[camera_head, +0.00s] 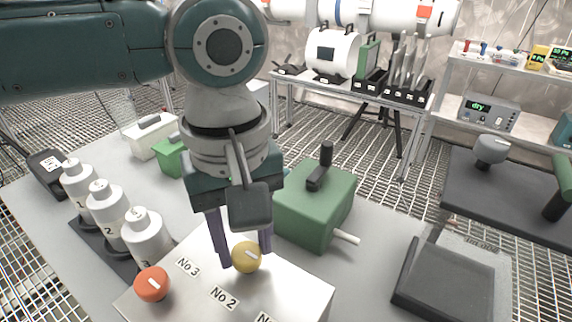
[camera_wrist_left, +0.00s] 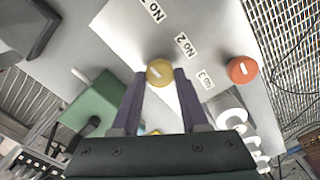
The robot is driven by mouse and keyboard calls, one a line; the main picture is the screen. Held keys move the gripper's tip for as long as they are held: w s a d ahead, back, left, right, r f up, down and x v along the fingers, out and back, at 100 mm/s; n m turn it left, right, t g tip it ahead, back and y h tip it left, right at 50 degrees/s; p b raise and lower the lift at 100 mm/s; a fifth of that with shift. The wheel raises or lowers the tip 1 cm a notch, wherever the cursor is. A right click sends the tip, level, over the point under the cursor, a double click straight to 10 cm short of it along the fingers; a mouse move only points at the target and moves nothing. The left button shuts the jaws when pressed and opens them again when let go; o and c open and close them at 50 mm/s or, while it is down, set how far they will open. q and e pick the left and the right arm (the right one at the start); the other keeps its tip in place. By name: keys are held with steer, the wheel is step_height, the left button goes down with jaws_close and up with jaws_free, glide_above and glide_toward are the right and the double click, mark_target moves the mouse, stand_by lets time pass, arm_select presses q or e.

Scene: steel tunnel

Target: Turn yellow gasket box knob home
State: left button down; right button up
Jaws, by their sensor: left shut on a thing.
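The yellow knob (camera_head: 246,257) sits on top of a pale metal box (camera_head: 290,290), near the label No 2. A white line runs slantwise across its face. My left gripper (camera_head: 245,258) reaches down from above and is shut on the yellow knob, one purple finger on each side. The left wrist view shows the knob (camera_wrist_left: 159,72) between the two fingertips. An orange knob (camera_head: 152,284) with its own white line sits on the same box near the label No 3. The label nearest the bottom edge is cut off. My right gripper is not in view.
A green box with a black handle (camera_head: 315,205) stands close behind the metal box. White numbered bottles (camera_head: 148,238) stand on the left in a dark rack. A black tray (camera_head: 445,278) lies at right. Shelves with instruments (camera_head: 490,113) stand at the back.

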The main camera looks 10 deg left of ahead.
arm_select(q)
steer(key=shift+s+d+r+m+p, duration=0.15)
steer(key=shift+m+p, duration=0.75)
steer(key=shift+p, duration=1.1)
steer(key=shift+w+a+r+m+p, duration=0.15)
steer(key=shift+m+p, duration=0.75)
steer(key=shift+p, duration=1.05)
steer(key=shift+d+m, duration=0.1)
steer(key=shift+m, duration=0.3)
steer(key=m+p, duration=0.1)
steer(key=m, duration=0.4)
steer(key=shift+f+p, duration=0.2)
steer(key=shift+p, duration=0.15)
steer(key=m, duration=0.6)
steer(key=shift+d+p, duration=0.1)
steer(key=shift+p, duration=0.25)
steer(key=m, duration=1.1)
steer(key=shift+s+d+m, duration=0.1)
steer(key=shift+m, duration=0.3)
steer(key=shift+c, duration=2.1)
jaws_free()
